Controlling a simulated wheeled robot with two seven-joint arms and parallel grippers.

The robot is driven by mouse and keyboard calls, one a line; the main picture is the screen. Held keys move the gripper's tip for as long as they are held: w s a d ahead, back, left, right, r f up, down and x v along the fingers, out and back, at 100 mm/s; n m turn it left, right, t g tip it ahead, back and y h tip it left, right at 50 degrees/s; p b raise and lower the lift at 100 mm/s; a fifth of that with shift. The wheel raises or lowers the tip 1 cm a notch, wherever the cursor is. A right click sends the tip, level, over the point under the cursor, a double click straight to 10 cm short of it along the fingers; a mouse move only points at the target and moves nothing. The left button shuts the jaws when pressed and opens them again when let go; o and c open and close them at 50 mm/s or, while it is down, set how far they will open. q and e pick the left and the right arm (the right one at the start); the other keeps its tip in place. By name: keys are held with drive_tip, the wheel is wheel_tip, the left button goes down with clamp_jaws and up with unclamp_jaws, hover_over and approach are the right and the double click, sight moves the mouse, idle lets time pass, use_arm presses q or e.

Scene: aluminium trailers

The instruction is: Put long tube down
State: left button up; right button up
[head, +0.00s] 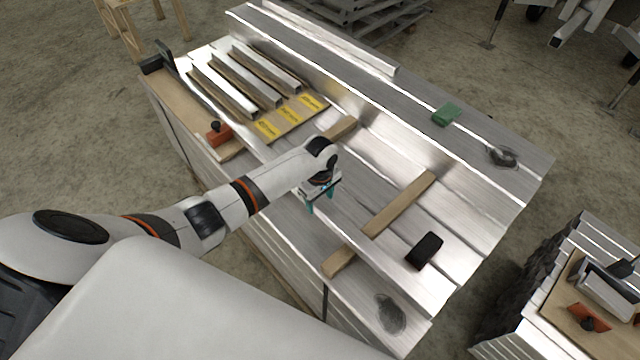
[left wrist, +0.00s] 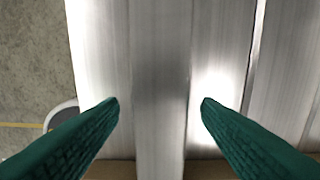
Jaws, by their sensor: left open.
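The long tube (head: 357,243) is a bright aluminium length lying on the metal-topped stack, across a wooden strip (head: 400,204) that shows on both sides of it. My left gripper (head: 322,200), with teal fingers, is over the tube and points down. In the left wrist view the tube (left wrist: 160,85) runs lengthwise between the two open fingertips (left wrist: 160,103), with a gap on each side. Whether the fingers reach below its top face cannot be told. My right gripper is not in view.
Several short profiles (head: 265,70) lie on a board with yellow labels (head: 290,115) at the back left. An orange-handled tool (head: 218,132), a black block (head: 424,250) and a green block (head: 446,115) are on the stack. Another stack (head: 520,345) stands at the right.

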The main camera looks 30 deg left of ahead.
sight(320, 202)
use_arm(q)
wheel_tip(320, 202, up, 12)
drive_tip(key=shift+p, duration=0.35)
